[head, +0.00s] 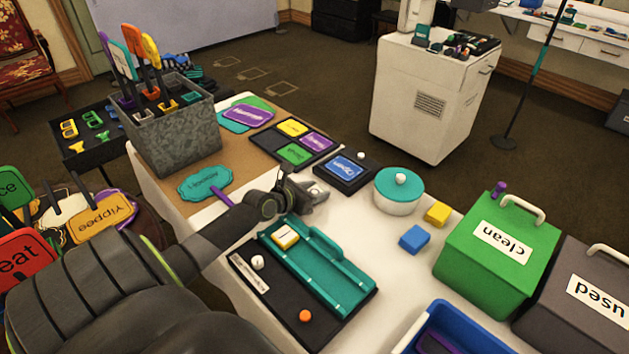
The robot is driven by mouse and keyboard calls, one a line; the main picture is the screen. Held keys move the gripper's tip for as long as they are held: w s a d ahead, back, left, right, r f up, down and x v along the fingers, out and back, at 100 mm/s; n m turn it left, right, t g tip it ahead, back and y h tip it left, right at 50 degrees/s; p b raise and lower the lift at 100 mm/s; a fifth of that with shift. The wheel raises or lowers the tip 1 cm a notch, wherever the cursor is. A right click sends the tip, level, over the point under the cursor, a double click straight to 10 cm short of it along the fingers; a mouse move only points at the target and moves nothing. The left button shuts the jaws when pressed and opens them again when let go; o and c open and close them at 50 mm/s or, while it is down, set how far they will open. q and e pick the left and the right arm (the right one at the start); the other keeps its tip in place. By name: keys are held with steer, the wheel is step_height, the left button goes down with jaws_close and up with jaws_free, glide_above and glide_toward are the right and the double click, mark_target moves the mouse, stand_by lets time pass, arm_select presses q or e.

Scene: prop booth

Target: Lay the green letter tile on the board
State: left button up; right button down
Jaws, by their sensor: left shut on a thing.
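My left gripper (308,192) reaches in over the white table, between the dark card tray and the teal holder. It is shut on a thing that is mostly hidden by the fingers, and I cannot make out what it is. A green card (294,154) lies in the dark tray (266,145), beside a yellow card (292,127) and a purple card (317,142). I cannot tell any letter tile for sure, nor which surface is the board. My right gripper is not in view.
A black base (270,296) with a teal holder (330,273) stands in front of the gripper. A round teal-lidded pot (399,203), blue block (414,239), yellow block (437,213) and green "clean" bin (482,262) stand right. A grey box (180,140) stands back left.

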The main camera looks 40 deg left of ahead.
arm_select(q)
steer(key=shift+f, duration=0.1)
steer(key=o, duration=0.9)
steer(key=shift+o, duration=0.4)
